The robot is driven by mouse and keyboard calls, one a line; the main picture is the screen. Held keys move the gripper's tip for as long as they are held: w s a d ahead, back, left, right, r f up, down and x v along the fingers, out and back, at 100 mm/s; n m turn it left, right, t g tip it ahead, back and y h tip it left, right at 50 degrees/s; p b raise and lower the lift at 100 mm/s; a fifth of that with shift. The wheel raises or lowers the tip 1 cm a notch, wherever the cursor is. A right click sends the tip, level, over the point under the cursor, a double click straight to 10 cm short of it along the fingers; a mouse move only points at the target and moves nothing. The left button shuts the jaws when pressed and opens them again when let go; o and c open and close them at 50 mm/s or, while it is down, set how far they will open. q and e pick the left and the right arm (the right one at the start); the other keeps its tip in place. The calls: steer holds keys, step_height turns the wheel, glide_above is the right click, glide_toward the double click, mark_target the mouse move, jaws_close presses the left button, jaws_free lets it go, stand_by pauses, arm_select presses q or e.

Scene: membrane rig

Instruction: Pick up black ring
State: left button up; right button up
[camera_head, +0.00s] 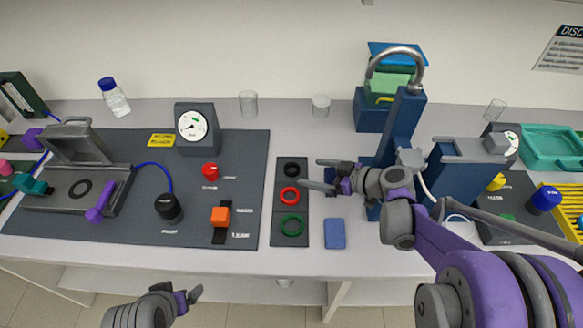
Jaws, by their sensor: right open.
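The black ring (292,170) lies at the far end of a narrow dark tray (290,206), with a red ring (289,195) and a green ring (291,225) in a row nearer to me. My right gripper (318,173) is open and empty. Its fingers point left, just right of the tray, level with the black and red rings. My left gripper (190,297) is low in the picture, in front of the bench edge; its fingertips are partly in view and its opening is unclear.
A blue block (334,233) lies right of the tray. A blue stand (401,125) rises behind my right arm.

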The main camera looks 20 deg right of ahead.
mark_target(287, 168)
steer(key=shift+x, duration=0.8)
steer(key=x, duration=0.5)
steer(key=shift+w+d+f, duration=0.1)
steer(key=shift+w, duration=0.05)
steer(key=shift+c, duration=0.2)
steer(key=c, duration=1.4)
steer(key=shift+o, duration=0.2)
step_height(287, 168, up, 10)
steer(key=p, duration=0.1)
steer(key=shift+p, duration=0.3)
